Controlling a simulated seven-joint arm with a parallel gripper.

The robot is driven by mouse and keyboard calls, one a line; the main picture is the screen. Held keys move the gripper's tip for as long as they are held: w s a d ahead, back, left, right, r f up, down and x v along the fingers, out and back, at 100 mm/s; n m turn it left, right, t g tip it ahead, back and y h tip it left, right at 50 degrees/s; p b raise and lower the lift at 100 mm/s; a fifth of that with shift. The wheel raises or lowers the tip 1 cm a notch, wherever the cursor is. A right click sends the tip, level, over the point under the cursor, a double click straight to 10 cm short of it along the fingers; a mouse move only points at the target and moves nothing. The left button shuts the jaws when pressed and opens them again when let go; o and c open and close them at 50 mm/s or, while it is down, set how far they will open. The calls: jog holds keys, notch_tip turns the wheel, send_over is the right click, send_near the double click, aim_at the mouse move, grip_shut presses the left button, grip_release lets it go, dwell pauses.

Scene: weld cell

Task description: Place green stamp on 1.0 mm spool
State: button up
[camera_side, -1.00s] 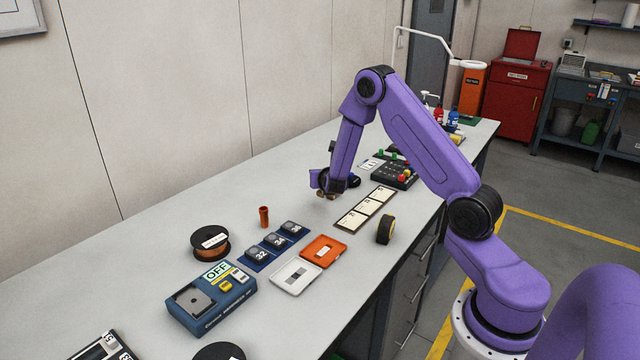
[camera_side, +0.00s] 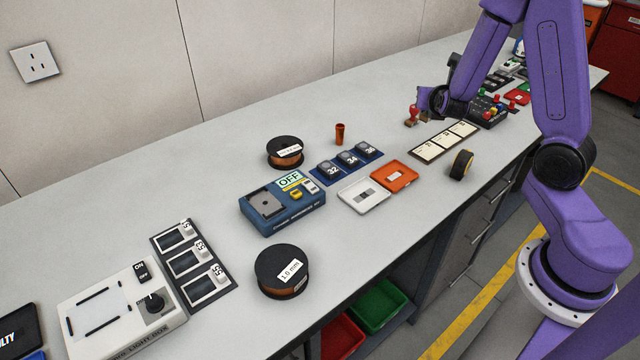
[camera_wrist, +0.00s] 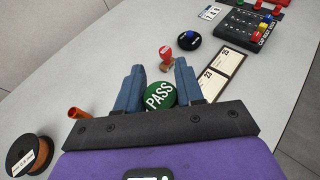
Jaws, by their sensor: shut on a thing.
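In the wrist view my gripper (camera_wrist: 158,88) is shut on the green stamp (camera_wrist: 160,96), whose round green top reads PASS. Its lower part is hidden. In the side view my gripper (camera_side: 424,101) is over the bench beyond the card strip, and I cannot make out the green stamp there. The 1.0 mm spool (camera_side: 283,268), black with copper wire, lies flat near the front edge, well to the left of my gripper, its label facing up.
A red-handled stamp (camera_side: 411,115) stands close to my gripper; it also shows in the wrist view (camera_wrist: 166,56).

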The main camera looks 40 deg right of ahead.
jog(key=s+a+r+n+t+y, duration=0.15)
jog(key=a+n+y, duration=0.25)
jog(key=a, duration=0.9)
jog(key=a+r+n+t+y, duration=0.2)
jog(key=a+n+t+y, duration=0.1)
jog(key=a, duration=1)
jog(key=s+a+r+n+g+y, duration=0.15)
jog(key=s+a+n+y, duration=0.55)
jog(key=s+a, duration=0.95)
send_over(273, 261)
jog(key=shift+m+y, duration=0.3)
notch_tip(273, 261, down, 10)
jog(key=shift+d+f, duration=0.1)
jog(key=shift+f, duration=1.55)
jog(key=shift+f, duration=0.1)
